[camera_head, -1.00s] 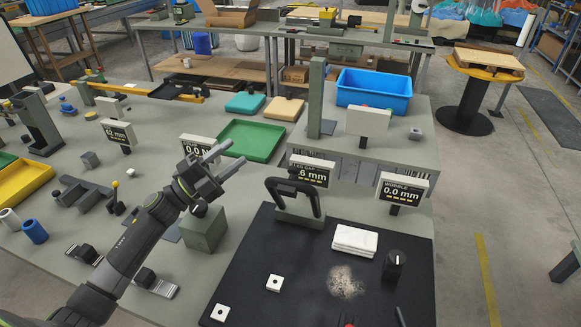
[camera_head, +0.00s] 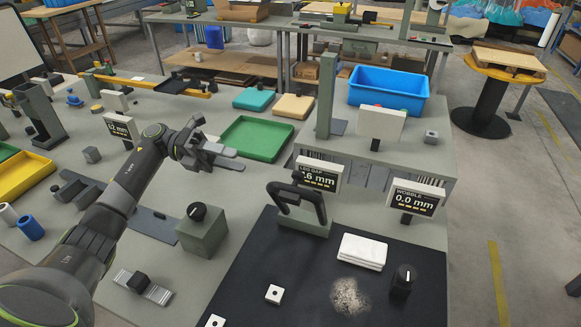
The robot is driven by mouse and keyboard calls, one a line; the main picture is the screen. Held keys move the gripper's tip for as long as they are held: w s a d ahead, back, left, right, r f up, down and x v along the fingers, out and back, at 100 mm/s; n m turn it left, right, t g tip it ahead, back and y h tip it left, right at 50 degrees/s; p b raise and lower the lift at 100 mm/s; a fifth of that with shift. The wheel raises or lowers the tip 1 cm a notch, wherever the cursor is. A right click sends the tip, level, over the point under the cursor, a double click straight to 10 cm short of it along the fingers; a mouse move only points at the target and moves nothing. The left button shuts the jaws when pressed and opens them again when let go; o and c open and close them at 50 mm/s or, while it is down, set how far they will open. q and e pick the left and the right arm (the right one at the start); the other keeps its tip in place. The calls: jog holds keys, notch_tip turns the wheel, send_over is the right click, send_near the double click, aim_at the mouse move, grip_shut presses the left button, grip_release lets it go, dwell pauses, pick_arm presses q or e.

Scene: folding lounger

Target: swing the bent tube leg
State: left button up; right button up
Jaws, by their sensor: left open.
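A dark bent tube (camera_head: 298,196), shaped like an upright loop, stands on a grey-green block (camera_head: 303,223) at the back of the black mat. It looks like the bent tube leg. My left gripper (camera_head: 230,156) is in the air to the left of and beyond the tube, in front of the green tray. Its fingers point right, are open and hold nothing, and they are clear of the tube. My right gripper is not in view.
A "LEG GAP" display (camera_head: 318,174) stands right behind the tube, and a "WOBBLE" display (camera_head: 414,199) is to its right. A knobbed box (camera_head: 202,235) is left of the mat (camera_head: 315,285).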

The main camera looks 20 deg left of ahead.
pick_arm(q)
jog(key=p, duration=0.6)
send_near(299, 205)
jog(key=w+d+r, duration=0.3)
jog(key=w+d, duration=0.2)
jog(key=d, duration=0.1)
jog(key=shift+d+f, duration=0.2)
jog(key=shift+f, duration=0.05)
grip_shut()
